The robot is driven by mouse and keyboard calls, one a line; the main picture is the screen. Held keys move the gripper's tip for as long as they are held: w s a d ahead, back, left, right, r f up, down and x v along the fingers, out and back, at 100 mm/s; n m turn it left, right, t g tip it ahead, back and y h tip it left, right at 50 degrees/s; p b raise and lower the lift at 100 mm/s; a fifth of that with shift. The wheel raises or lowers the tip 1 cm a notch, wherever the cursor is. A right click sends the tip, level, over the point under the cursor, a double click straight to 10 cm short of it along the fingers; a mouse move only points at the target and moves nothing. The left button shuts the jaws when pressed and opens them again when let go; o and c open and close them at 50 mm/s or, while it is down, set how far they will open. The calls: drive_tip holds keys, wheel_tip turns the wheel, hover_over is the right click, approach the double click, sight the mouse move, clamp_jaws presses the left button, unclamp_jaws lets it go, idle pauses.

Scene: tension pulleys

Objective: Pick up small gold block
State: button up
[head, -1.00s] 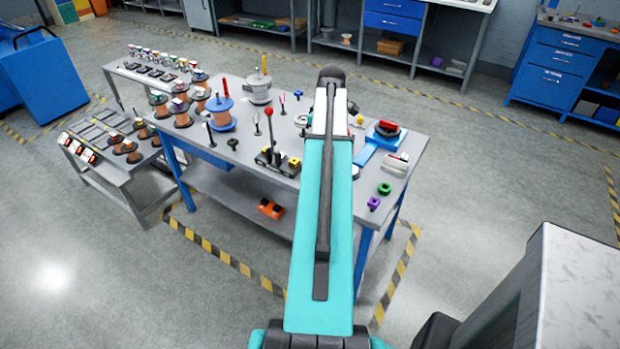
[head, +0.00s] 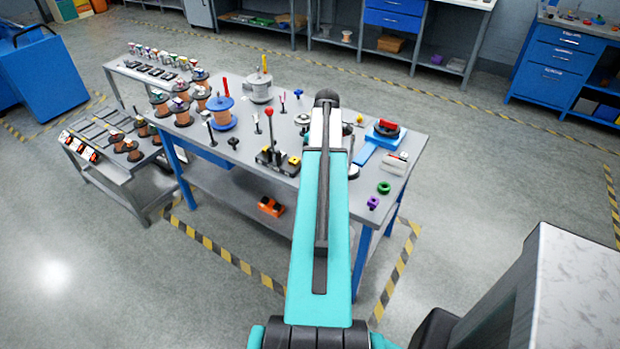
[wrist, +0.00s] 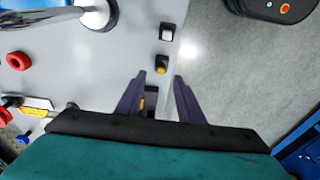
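A small gold block (wrist: 161,65) shows in the wrist view, on the grey tabletop close to its edge, just past my fingertips and roughly in line with the gap. My gripper (wrist: 159,76) is open, with its two dark fingers apart and nothing held between them. A dark block with a yellow part (wrist: 150,99) lies below, partly hidden between the fingers. In the head view my arm hides the gripper. A small yellow thing (head: 359,119) shows right of the arm's end; I cannot tell whether it is the same block.
A small white block (wrist: 167,32) stands near the gold one along the edge. The table (head: 335,214) also holds spools, a red-knobbed lever (head: 269,112) and a green ring (head: 384,187).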

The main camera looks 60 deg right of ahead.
drive_tip(key=shift+w+f, duration=0.1)
drive_tip(key=shift+f, duration=0.65)
drive_tip(key=shift+f, duration=0.15)
drive_tip(key=shift+w+a+f+p, duration=0.1)
drive_tip(key=shift+w+f+p, duration=0.1)
drive_tip(key=shift+f+p, duration=0.35)
drive_tip(key=shift+w+a+f+p, duration=0.1)
drive_tip(key=shift+w+f+p, duration=0.1)
drive_tip(key=shift+f+p, duration=0.35)
drive_tip(key=shift+w+f, duration=0.2)
drive_tip(key=shift+f, duration=1.1)
clamp_jaws()
